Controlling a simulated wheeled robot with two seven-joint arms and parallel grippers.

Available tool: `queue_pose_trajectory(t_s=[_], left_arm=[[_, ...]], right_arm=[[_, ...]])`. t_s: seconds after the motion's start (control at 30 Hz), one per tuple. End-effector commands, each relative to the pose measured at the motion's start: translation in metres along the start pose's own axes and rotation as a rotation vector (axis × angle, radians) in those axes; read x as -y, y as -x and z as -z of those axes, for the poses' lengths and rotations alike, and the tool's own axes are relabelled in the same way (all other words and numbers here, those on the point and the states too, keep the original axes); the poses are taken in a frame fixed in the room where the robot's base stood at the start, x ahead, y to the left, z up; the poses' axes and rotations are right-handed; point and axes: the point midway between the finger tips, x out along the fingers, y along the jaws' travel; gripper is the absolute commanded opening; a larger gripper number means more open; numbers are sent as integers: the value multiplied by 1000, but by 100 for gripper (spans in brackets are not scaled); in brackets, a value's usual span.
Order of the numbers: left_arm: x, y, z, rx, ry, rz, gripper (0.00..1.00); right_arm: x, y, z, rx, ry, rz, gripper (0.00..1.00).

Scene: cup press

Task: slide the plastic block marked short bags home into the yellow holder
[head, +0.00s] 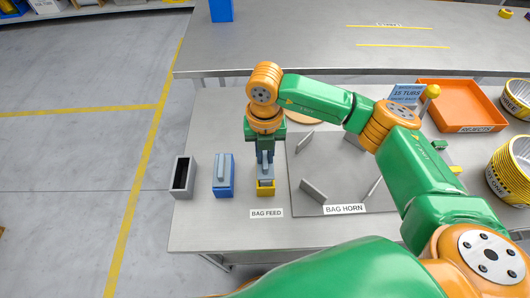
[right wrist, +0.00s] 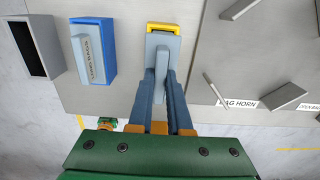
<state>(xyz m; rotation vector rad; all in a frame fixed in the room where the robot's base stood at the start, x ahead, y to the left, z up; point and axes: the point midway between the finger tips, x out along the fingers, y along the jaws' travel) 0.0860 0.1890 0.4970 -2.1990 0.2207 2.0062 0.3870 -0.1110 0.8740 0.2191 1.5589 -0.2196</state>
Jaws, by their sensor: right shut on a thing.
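The yellow holder (head: 265,190) stands on the bench above the BAG FEED label. A grey-blue plastic block (head: 265,171) with a raised grip is at the holder; it also shows in the right wrist view (right wrist: 157,48), where it covers most of the holder and leaves the yellow end rim (right wrist: 166,27) showing. I cannot tell how deep the block sits, and no marking on it is readable. My right gripper (head: 265,155) points down and is shut on the block's raised grip, with both fingers beside it in the right wrist view (right wrist: 160,88). My left gripper is not in view.
Left of the yellow holder are a blue holder (head: 231,187) with a similar lettered block (head: 220,166) in it, and an empty grey holder (head: 178,190). The BAG HORN plate (head: 330,200) with upright flaps lies to the right. An orange tray (head: 460,105) is farther right.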

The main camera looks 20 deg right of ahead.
Motion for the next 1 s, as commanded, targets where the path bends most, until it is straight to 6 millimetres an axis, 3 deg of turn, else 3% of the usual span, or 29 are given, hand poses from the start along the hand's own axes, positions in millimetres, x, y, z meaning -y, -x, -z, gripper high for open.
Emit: queue_pose_trajectory(t_s=[1.0], left_arm=[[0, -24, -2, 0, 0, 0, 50]], right_arm=[[0, -27, 0, 0, 0, 0, 0]])
